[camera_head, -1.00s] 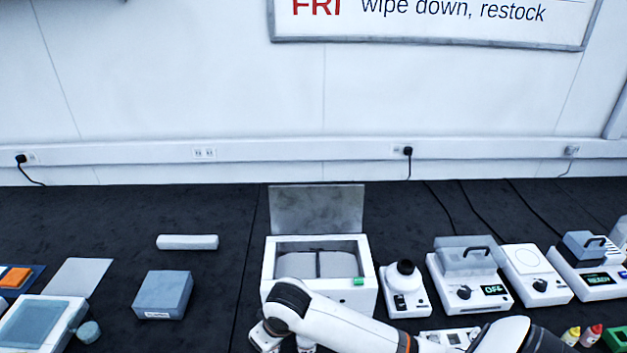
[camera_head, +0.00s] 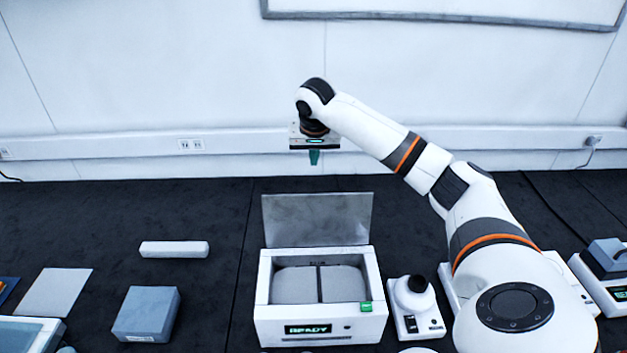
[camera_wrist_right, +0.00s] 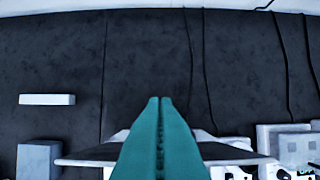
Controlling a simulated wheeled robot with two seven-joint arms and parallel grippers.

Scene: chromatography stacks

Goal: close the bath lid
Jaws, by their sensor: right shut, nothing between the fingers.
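The bath is a white box (camera_head: 264,322) with a green READY display on its front and grey blocks in its open well. Its grey lid (camera_head: 317,219) stands upright at the back edge, so the bath is open. My right gripper (camera_head: 314,158) is above and behind the raised lid in the head view, with green fingers shut and empty. In the right wrist view the shut fingers (camera_wrist_right: 160,102) hide the middle of the lid, whose edge (camera_wrist_right: 90,156) shows on both sides. My left gripper is not in view.
A blue-grey box (camera_head: 147,313) and a white bar (camera_head: 174,249) lie to the left. The dark bench between bar and bath is clear. The wall is behind.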

